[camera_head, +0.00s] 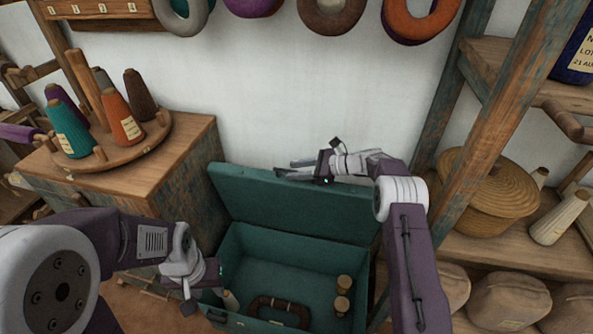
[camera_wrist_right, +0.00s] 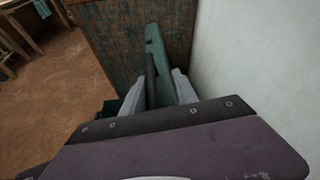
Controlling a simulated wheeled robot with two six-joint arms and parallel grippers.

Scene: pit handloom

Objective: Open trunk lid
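The green trunk (camera_head: 229,258) stands on the floor against the white wall. Its lid (camera_head: 265,205) is up, tilted back towards the wall, so the inside shows. My right gripper (camera_head: 296,168) is at the lid's top edge, its fingers apart and pointing left. In the right wrist view the lid (camera_wrist_right: 157,62) is seen edge-on, running between the two fingers (camera_wrist_right: 158,92); whether either finger touches it is unclear. My left gripper (camera_head: 200,296) hangs by the trunk's front left corner, with its fingers too hidden to judge.
Inside the trunk are a dark brown handle-like loop (camera_head: 281,307) and small spools (camera_head: 343,283). A wooden cabinet (camera_head: 190,140) with yarn cones stands left. A shelf post (camera_head: 500,130) and a basket (camera_head: 485,195) are close on the right.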

